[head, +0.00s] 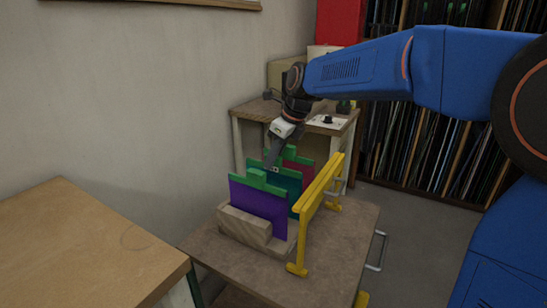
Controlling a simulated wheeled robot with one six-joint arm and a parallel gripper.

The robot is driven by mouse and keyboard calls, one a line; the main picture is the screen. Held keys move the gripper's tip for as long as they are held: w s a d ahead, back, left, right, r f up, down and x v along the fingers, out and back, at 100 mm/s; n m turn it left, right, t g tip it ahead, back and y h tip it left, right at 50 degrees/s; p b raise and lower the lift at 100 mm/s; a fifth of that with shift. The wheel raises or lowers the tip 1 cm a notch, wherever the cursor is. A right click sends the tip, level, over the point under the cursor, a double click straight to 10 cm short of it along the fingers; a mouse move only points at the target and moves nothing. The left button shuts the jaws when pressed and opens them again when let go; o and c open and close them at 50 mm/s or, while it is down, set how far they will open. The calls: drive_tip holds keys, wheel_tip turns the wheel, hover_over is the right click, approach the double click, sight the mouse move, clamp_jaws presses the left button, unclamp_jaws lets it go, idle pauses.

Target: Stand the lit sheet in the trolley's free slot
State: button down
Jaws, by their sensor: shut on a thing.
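My gripper (273,165) points down over the trolley (340,237) and is shut at the top of the teal sheet (289,181), whose tab it hides. The teal sheet stands upright between a purple sheet (258,207) in front and a crimson sheet (304,171) behind. The purple and crimson sheets have green tabs on top. A wooden slotted rack (242,226) holds the purple sheet at the left of the trolley top. The lower edge of the teal sheet is hidden behind the purple one, so I cannot tell whether it is seated in a slot. No sheet visibly glows.
A yellow rail (318,205) stands along the right side of the sheets, close to them. A wooden table (80,245) is at the front left. A bench (250,113) with a white control box (326,121) stands behind. The wall is close on the left; shelves of sheets (440,150) fill the back right.

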drive_tip(key=shift+f, duration=0.25)
idle(0.6)
drive_tip(key=c, duration=1)
unclamp_jaws()
drive_tip(key=shift+r, duration=3.5)
